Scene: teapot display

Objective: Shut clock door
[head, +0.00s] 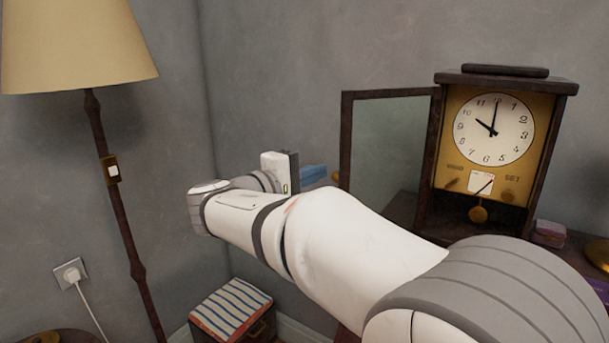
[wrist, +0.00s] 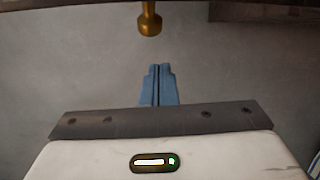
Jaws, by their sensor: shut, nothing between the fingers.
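The clock (head: 497,150) stands at the right in the head view, with a dark wooden case, white dial and brass panel. Its glazed clock door (head: 388,142) stands open, swung out to the left of the case. A brass knob (head: 336,177) sits at the door's outer edge; it also shows in the wrist view (wrist: 150,22) below a dark frame edge. My gripper (head: 326,172) has blue fingers, shut and empty, just left of the door's outer edge. In the wrist view my gripper (wrist: 158,70) points toward the knob, with a gap between them.
A floor lamp (head: 80,45) stands at the left. A striped-top box (head: 231,308) sits low near the wall corner. A small pink box (head: 549,233) and a brass object (head: 599,254) are right of the clock. My arm hides much of the lower right.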

